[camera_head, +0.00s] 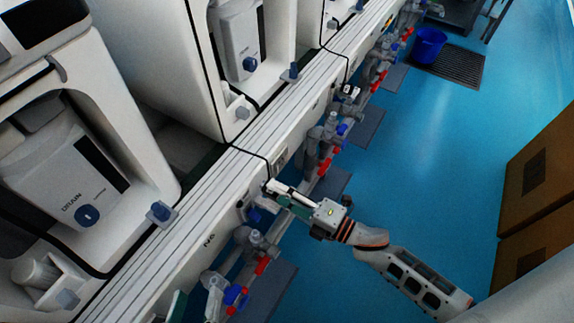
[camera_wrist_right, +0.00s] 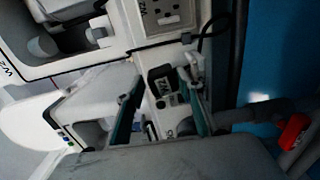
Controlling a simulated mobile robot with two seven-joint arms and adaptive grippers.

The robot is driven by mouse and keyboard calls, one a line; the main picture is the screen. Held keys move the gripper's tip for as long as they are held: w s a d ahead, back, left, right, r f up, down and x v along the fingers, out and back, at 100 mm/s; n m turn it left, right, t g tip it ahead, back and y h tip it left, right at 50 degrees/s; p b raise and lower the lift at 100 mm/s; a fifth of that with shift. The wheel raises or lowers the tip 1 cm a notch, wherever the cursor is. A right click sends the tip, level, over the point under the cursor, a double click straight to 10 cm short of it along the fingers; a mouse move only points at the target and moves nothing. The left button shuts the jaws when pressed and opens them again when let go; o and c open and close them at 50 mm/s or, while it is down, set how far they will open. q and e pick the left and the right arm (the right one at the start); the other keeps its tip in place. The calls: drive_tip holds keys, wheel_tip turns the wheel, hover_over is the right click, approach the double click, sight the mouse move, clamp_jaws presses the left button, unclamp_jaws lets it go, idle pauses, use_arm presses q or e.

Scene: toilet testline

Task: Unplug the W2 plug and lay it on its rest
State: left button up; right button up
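My right gripper (camera_head: 275,194) is at the front edge of the white bench in the head view. In the right wrist view its two teal fingers (camera_wrist_right: 160,95) stand apart. A dark block marked W2 (camera_wrist_right: 161,81) shows between and beyond them. A small pale plug-like piece (camera_wrist_right: 193,67) is by the right fingertip, with a black cable (camera_wrist_right: 209,30) looping above it; I cannot tell whether they touch. The grey socket plate (camera_wrist_right: 165,16) marked W2 is at the top. My left gripper (camera_head: 180,306) shows only partly at the bottom edge; its fingertips are unclear.
White toilet units (camera_head: 70,180) stand along the bench (camera_head: 215,180). Grey pipes with red and blue valve handles (camera_head: 262,265) run below its front. The blue floor (camera_head: 435,150) is open; brown boxes (camera_head: 545,170) stand at right.

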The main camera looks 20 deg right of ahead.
drive_tip(key=v, duration=1)
drive_tip(key=shift+s+d, duration=0.2)
